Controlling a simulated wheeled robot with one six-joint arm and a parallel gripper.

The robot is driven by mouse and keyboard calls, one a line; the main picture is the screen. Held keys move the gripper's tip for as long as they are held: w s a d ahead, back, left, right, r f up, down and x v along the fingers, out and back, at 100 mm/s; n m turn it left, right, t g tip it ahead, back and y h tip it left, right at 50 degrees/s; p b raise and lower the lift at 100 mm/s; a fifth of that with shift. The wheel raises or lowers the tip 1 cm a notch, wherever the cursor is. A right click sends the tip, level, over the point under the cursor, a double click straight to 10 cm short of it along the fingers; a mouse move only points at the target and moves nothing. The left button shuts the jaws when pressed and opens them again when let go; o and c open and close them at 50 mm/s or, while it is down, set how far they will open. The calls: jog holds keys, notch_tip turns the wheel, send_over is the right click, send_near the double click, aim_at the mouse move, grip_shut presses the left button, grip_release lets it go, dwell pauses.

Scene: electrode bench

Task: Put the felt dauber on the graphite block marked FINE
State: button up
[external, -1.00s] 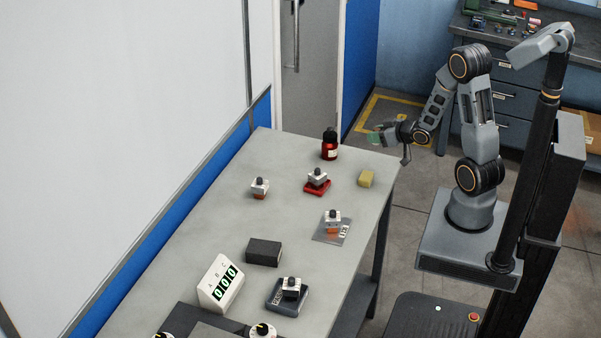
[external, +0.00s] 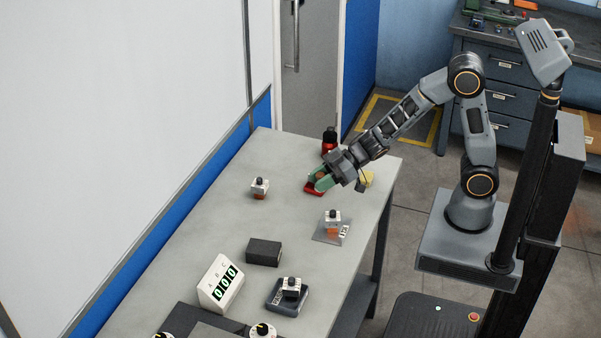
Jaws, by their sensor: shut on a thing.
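My gripper (external: 321,179), with green fingers, is over the red tray (external: 313,190) at the far end of the table. It is shut on the white, black-knobbed piece at that tray; the fingers hide nearly all of it. Similar black-knobbed pieces stand on the bare table (external: 260,187), on a grey plate (external: 324,236) and in a dark tray (external: 275,303). The piece in the dark tray (external: 291,288) has a dark lower part. Pale marks on that tray are too small to read. I cannot tell which thing is the felt dauber or read FINE anywhere.
A red bottle with a black cap (external: 330,138) stands just behind my gripper. A yellow block (external: 366,178) is partly hidden beside it. A dark block (external: 264,252) and a white counter reading 000 (external: 221,283) stand nearer. The table's left middle is clear.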

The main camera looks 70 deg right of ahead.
jog(key=s+a+r+n+g+y, duration=0.2)
jog(key=a+r+n+g, duration=0.1)
jog(key=a, duration=0.8)
jog(key=p, duration=0.1)
send_over(263, 247)
jog(key=shift+t, duration=0.4)
jog(key=f, duration=0.9)
jog(key=shift+s+d+f, duration=0.15)
jog(key=shift+s+f, duration=0.05)
jog(key=shift+s, duration=0.1)
jog(key=shift+w+f+p, duration=0.15)
jog(key=shift+f+p, duration=0.05)
jog(key=shift+f, duration=0.55)
jog(key=shift+w+f+p, duration=0.1)
jog(key=shift+f+p, duration=0.1)
jog(key=shift+f, duration=0.95)
jog(key=shift+f, duration=0.15)
